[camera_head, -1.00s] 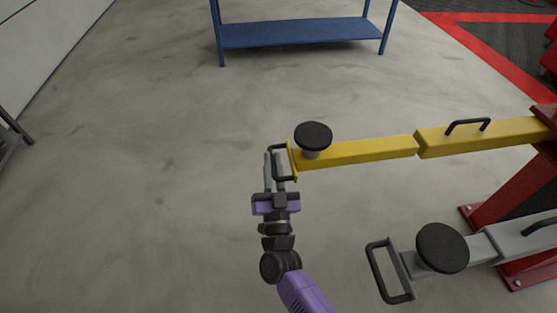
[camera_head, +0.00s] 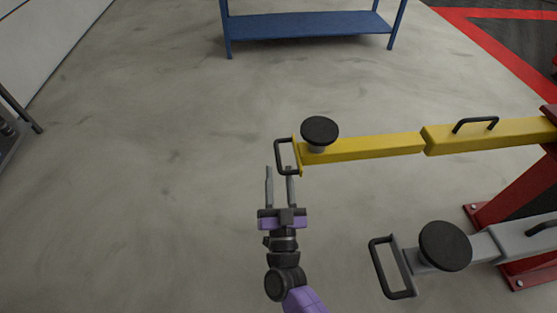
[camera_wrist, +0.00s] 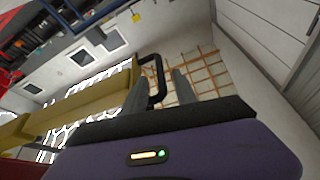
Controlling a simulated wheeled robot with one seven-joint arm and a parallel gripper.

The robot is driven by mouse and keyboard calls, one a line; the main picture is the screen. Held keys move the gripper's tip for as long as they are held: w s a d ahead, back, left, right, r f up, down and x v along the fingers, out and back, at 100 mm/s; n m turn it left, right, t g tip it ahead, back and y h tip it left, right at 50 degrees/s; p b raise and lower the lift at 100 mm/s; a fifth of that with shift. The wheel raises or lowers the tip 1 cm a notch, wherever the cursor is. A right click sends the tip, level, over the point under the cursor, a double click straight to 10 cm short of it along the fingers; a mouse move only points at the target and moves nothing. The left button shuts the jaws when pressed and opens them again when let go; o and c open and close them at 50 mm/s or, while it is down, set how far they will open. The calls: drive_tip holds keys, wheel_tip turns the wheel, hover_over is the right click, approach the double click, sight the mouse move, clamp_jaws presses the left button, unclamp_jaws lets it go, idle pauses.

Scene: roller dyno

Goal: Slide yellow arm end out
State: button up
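The yellow arm end (camera_head: 375,149) has a round black pad (camera_head: 319,130) near its tip and a black loop handle (camera_head: 285,156) on its end plate. It points left from the thicker yellow arm section (camera_head: 490,137). My gripper (camera_head: 279,170) is open and empty, its two fingers spread at the near side of the handle. The right fingertip is close to the handle's lower part; I cannot tell whether they touch. In the wrist view, the handle (camera_wrist: 157,82) shows between and beyond my gripper's fingers (camera_wrist: 159,80), with the yellow arm (camera_wrist: 75,105) to the left.
A grey arm (camera_head: 500,243) with its own pad and loop handle lies at the lower right, near my gripper. A red post (camera_head: 515,185) carries the yellow arm at right. A blue shelf (camera_head: 310,26) stands at the back.

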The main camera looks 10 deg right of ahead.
drive_tip(key=shift+v, duration=1.35)
drive_tip(key=shift+s, duration=0.1)
